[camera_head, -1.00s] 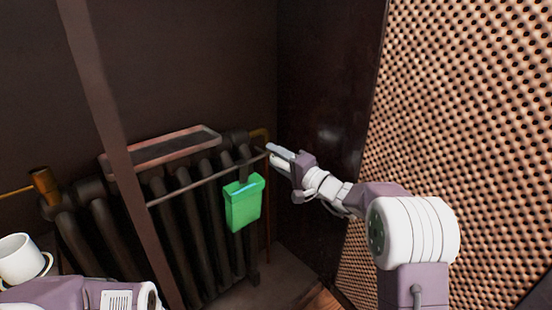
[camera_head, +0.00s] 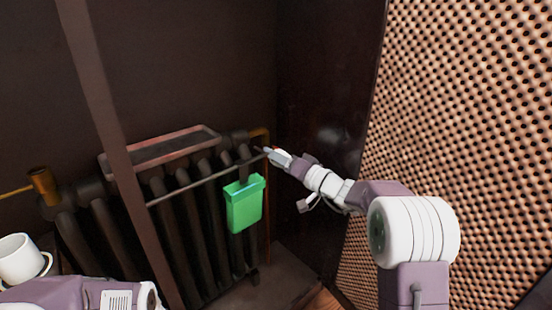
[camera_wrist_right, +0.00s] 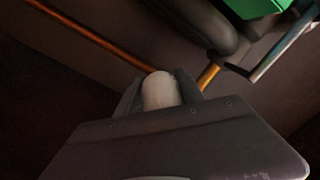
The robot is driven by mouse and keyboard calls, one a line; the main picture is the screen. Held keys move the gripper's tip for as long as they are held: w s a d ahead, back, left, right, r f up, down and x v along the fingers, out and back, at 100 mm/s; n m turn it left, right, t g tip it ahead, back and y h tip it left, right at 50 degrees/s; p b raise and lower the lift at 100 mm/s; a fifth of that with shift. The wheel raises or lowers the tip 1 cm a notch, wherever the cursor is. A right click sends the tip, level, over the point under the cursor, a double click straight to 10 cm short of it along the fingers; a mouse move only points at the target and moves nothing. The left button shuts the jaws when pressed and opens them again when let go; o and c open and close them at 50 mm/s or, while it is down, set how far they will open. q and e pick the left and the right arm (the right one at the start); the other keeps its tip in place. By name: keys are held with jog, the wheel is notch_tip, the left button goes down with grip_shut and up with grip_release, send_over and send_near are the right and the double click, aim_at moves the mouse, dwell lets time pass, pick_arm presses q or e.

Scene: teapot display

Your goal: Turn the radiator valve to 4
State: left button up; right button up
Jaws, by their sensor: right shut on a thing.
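The dark ribbed radiator (camera_head: 185,215) stands against the back wall in the head view. A pale rounded valve knob (camera_wrist_right: 160,91) shows in the right wrist view. My right gripper (camera_head: 272,154) is at the radiator's upper right end, by the copper pipe. In the right wrist view its jaws (camera_wrist_right: 158,98) are shut around the knob. The gripper hides the knob in the head view, and no numbers on it can be read. Part of my left arm shows at the lower left; its gripper is out of view.
A green container (camera_head: 244,204) hangs from a rail on the radiator's front, left of my right gripper. A white mug (camera_head: 18,260) is at the lower left. A brass fitting (camera_head: 43,185) is at the radiator's left end. A perforated panel (camera_head: 470,130) stands at right.

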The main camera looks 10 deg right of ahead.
dwell(0.4)
jog(key=o, duration=1.3)
jog(key=shift+o, duration=0.2)
